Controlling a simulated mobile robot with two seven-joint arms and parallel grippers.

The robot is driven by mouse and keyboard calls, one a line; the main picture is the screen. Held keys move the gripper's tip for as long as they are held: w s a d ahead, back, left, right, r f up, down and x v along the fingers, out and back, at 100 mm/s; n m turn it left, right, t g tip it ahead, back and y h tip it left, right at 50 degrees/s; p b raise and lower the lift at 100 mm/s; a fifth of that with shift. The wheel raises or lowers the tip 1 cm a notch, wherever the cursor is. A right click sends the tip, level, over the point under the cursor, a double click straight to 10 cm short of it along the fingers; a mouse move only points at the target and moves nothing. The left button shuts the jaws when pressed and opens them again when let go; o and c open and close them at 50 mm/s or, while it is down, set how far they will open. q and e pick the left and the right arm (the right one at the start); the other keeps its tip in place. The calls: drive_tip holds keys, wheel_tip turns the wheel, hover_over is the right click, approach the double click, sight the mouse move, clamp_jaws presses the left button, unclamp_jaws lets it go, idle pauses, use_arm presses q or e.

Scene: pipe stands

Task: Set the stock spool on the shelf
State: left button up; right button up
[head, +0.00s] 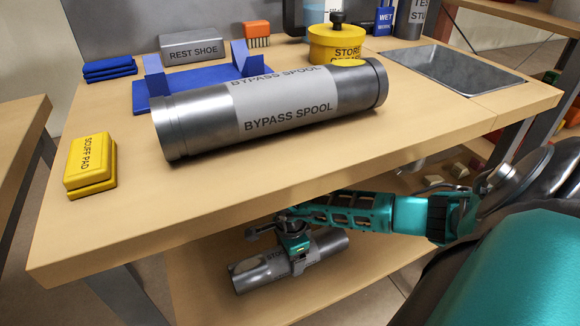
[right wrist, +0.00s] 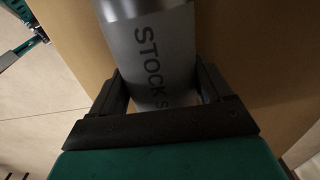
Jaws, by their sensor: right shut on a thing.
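The stock spool is a grey metal tube with a pale label band (head: 328,243). In the head view it lies roughly level at the lower shelf (head: 200,285), under the bench top. My right gripper (head: 297,256) reaches in below the bench edge and is shut around the spool's middle. In the right wrist view the spool (right wrist: 155,60) runs between the two dark fingers (right wrist: 165,92), its lettering partly cut off. I cannot tell whether the spool touches the shelf or hangs just above it. My left gripper is in neither view.
The bench top (head: 420,125) overhangs the shelf, close above my right forearm. On it lie the large bypass spool (head: 200,118), a yellow scuff pad (head: 90,165), a blue stand (head: 150,85), a yellow pot (head: 335,45) and a metal basin (head: 450,68). Small blocks (head: 460,170) sit right of the forearm.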

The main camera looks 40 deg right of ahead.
drive_tip(key=shift+w+f, duration=0.1)
idle(0.6)
drive_tip(key=o, duration=1.2)
drive_tip(key=shift+o, duration=0.4)
drive_tip(key=shift+f, duration=0.1)
drive_tip(key=shift+o, duration=1)
drive_tip(key=shift+s, duration=0.2)
